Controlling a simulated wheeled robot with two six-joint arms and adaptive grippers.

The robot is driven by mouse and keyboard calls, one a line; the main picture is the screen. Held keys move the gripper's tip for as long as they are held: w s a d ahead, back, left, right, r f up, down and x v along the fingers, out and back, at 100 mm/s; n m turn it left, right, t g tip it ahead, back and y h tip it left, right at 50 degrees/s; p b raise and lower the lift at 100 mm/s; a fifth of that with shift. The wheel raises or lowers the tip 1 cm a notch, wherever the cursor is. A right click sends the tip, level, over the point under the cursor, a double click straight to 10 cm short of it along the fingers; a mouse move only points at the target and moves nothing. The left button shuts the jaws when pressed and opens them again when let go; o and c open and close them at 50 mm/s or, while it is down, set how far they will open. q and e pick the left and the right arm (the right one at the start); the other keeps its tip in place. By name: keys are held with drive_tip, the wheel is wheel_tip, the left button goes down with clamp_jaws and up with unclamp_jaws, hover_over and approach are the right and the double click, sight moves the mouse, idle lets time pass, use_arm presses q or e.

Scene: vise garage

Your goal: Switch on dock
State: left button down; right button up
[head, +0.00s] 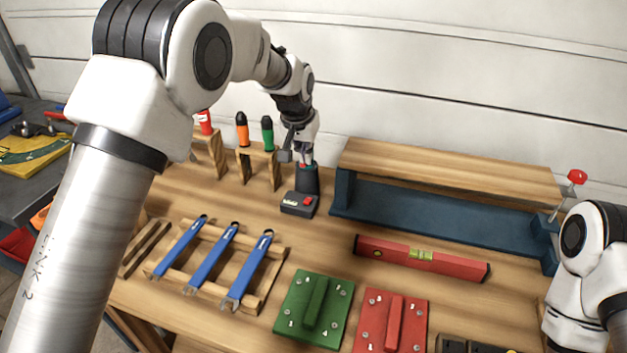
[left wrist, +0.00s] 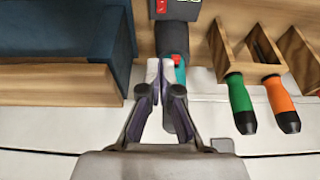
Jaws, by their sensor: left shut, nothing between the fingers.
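The dock is a small dark box (head: 299,204) with a red switch (head: 307,201) on the bench, left of the blue-grey shelf. Its edge with a red part shows at the top of the left wrist view (left wrist: 180,10). A dark upright tool (head: 307,180) with red and teal parts stands right behind the box; it also shows in the left wrist view (left wrist: 172,40). My left gripper (left wrist: 162,68) is shut and empty, its tips at the tool's red part; I cannot tell whether they touch. It also shows in the head view (head: 305,158). My right gripper is out of view.
Orange and green screwdrivers (head: 267,133) stand in wooden holders left of the dock. A blue-grey shelf (head: 430,208) with a wooden top is to its right. Blue wrenches (head: 213,255), a red level (head: 422,258), and green (head: 314,308) and red (head: 391,320) plates lie in front.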

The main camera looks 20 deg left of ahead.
use_arm(q)
drive_tip(key=s+r, duration=0.1)
drive_tip(key=s, duration=0.1)
drive_tip(key=p, duration=0.2)
hover_over(308, 200)
wheel_tip(308, 200, down, 10)
drive_tip(key=shift+w+f, duration=0.1)
drive_tip(key=shift+w, duration=0.05)
drive_tip(key=shift+s+f, duration=0.3)
drive_tip(key=shift+f, duration=0.3)
drive_tip(key=shift+s+f, duration=0.25)
drive_tip(key=shift+f, duration=0.35)
drive_tip(key=shift+s+f, duration=0.3)
drive_tip(key=shift+s, duration=0.05)
drive_tip(key=shift+f, duration=0.1)
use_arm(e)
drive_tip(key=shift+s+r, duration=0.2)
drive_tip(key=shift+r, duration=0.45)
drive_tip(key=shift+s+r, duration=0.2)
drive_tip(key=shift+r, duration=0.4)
use_arm(q)
drive_tip(key=shift+w, duration=0.1)
